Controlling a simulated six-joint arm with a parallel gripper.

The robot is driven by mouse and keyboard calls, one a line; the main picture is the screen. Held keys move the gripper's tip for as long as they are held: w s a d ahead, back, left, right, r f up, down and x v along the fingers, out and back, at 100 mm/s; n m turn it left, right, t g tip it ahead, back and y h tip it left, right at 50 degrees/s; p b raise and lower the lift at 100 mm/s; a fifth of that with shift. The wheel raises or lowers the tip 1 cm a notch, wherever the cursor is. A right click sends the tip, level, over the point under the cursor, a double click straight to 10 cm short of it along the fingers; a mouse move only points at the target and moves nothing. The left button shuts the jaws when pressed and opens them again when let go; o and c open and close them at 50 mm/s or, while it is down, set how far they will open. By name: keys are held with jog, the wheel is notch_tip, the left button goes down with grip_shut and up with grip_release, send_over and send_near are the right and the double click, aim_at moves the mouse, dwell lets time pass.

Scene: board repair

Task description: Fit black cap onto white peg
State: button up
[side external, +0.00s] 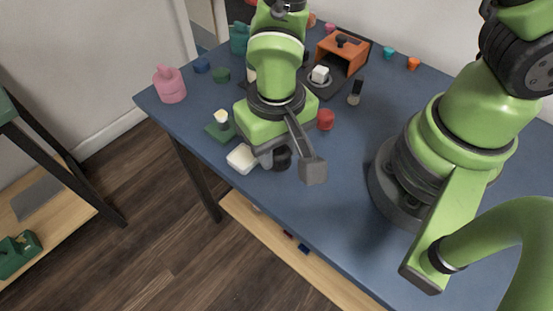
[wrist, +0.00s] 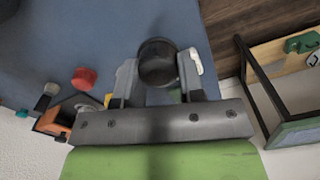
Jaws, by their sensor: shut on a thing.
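My gripper (side external: 288,162) is shut on the round black cap (side external: 281,158), which is partly hidden between the fingers. In the wrist view the cap (wrist: 158,62) sits between the two fingertips of my gripper (wrist: 157,76), its dark round top facing the camera. A white peg (side external: 221,117) stands on a green base (side external: 217,133) to the left of my gripper, apart from the cap. In the wrist view a bit of green shows below the cap, and I cannot tell whether it is that base. I cannot tell the cap's height over the table.
A white block (side external: 242,159) lies at the table's front edge, close left of my gripper; it shows behind the right finger in the wrist view (wrist: 197,61). A red cap (side external: 325,120) stands to the right. An orange holder (side external: 342,54) and pink bottle (side external: 170,85) stand farther off.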

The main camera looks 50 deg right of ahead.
notch_tip(320, 180, up, 3)
jog(key=shift+f, duration=0.2)
jog(key=shift+w+r, duration=0.15)
jog(key=shift+r, duration=0.2)
jog(key=w+m, duration=0.3)
jog(key=w, duration=0.5)
jog(key=m, duration=0.3)
send_over(221, 112)
jog(key=shift+f, duration=1.9)
jog(key=shift+f, duration=0.1)
jog(key=shift+f, duration=1.1)
jog(key=shift+f, duration=0.6)
